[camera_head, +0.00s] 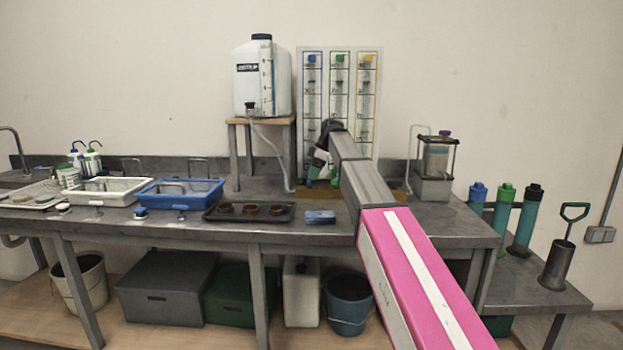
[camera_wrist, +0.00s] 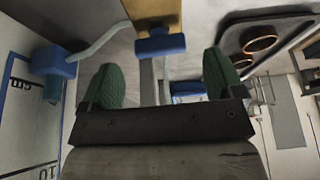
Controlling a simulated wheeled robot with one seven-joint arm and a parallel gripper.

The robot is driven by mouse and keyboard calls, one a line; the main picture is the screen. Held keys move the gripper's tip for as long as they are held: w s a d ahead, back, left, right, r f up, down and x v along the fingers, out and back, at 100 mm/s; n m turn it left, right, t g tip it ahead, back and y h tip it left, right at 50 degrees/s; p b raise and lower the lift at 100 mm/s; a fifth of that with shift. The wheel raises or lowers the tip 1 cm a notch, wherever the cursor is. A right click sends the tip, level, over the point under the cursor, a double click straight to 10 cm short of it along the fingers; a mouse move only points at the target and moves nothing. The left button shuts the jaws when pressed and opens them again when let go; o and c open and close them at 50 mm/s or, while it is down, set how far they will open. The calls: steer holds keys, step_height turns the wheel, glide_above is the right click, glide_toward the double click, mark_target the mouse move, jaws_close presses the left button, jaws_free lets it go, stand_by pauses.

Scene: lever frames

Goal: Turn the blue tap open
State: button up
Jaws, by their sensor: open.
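The blue tap (camera_wrist: 160,44) sits on a wooden block (camera_wrist: 152,12) in the wrist view, top centre, between and just beyond my fingertips. In the head view, a small blue part (camera_head: 310,182) shows low beside my gripper (camera_head: 322,176), at the foot of the panel. My gripper also shows in the wrist view (camera_wrist: 163,66), its two green-padded fingers spread wide with nothing held between them. I cannot tell whether a finger touches the tap. In the head view my arm hides part of the panel and the wooden base.
A panel (camera_head: 304,57) with blue, green and yellow columns stands behind my gripper. A blue fitting (camera_wrist: 54,62) with a pale tube is left in the wrist view. A tank (camera_head: 250,85) stands left.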

steer(key=v, duration=0.7)
steer(key=shift+r, duration=0.3)
steer(key=shift+d, duration=0.1)
